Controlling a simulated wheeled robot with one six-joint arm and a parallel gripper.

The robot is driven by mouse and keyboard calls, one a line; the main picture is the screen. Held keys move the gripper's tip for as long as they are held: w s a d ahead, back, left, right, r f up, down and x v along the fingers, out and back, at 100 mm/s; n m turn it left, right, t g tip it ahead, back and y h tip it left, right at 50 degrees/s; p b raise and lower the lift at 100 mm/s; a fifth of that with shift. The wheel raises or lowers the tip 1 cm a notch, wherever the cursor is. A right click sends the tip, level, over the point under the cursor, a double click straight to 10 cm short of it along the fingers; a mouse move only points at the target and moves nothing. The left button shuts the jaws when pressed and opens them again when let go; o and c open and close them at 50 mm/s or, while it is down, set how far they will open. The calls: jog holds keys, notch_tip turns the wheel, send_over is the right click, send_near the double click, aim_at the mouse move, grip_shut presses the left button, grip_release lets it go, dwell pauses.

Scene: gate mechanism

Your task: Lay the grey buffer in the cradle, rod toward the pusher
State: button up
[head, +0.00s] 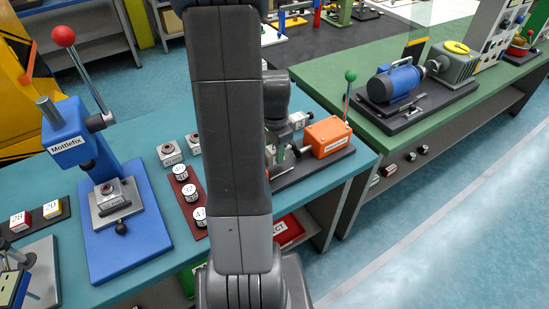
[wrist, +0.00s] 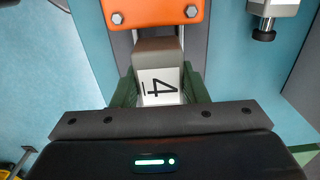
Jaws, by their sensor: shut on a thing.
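The grey buffer (wrist: 160,50) shows in the wrist view as a grey-brown block with a white label, apparently reading 14. My gripper (wrist: 160,95) is shut on it, and its dark bar hides the block's near end. Green pieces (wrist: 124,90) flank the block on both sides; I cannot tell whether they are cradle walls or my finger pads. An orange housing (wrist: 150,12), probably the pusher's, lies just beyond the block. It also shows in the head view (head: 328,135), beside a green-knobbed lever (head: 349,92). No rod is visible. In the head view my arm hides the buffer and most of the cradle area.
A blue press (head: 75,140) labelled Mottlefix, with a red-knobbed lever, stands left on the teal bench. A dark red strip (head: 185,190) holds labelled round pieces beside it. A blue motor (head: 395,82) stands on the green bench at right. A red bin (head: 292,232) sits below the bench.

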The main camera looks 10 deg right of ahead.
jog(key=shift+f, duration=2.1)
jog(key=shift+f, duration=0.2)
jog(key=o, duration=1.3)
jog(key=shift+r, duration=0.1)
notch_tip(320, 180, up, 12)
jog(key=shift+r, duration=0.1)
